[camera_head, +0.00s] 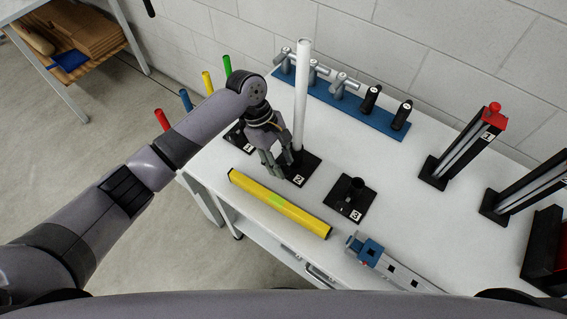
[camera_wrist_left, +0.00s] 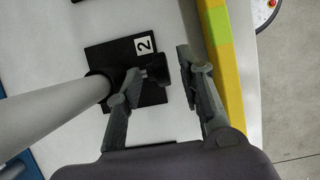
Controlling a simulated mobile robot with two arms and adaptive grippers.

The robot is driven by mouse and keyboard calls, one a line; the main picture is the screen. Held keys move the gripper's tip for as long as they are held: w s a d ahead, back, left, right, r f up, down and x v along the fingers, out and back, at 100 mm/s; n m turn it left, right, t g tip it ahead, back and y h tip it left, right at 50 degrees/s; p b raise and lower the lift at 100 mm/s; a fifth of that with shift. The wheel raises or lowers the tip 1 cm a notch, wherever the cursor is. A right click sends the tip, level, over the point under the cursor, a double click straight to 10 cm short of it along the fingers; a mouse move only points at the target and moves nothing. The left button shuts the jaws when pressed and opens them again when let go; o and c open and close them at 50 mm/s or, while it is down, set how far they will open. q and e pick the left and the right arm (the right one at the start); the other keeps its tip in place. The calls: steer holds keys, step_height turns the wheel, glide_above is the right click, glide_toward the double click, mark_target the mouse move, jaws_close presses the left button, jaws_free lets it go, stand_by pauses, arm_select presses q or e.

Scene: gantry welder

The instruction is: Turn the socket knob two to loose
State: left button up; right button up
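Socket two is a black square base marked "2" (camera_head: 306,173) on the white bench, with a tall white tube (camera_head: 302,90) upright in it. In the left wrist view, the base (camera_wrist_left: 120,45) shows with the tube (camera_wrist_left: 50,115) leaning across the left. Its black knob (camera_wrist_left: 160,68) sticks out from the socket. My left gripper (camera_head: 275,168) is at the base's left side. In the wrist view its fingers (camera_wrist_left: 168,78) stand on both sides of the knob, with a visible gap at the right finger. Whether the left finger touches is unclear. My right gripper is out of view.
A blue rack (camera_head: 335,103) runs along the back. A blue-and-grey tool (camera_head: 372,252) lies near the front edge.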

arm_select(q)
steer(key=shift+x, duration=0.95)
steer(key=shift+d+f, duration=0.1)
steer(key=shift+f, duration=0.05)
jaws_close()
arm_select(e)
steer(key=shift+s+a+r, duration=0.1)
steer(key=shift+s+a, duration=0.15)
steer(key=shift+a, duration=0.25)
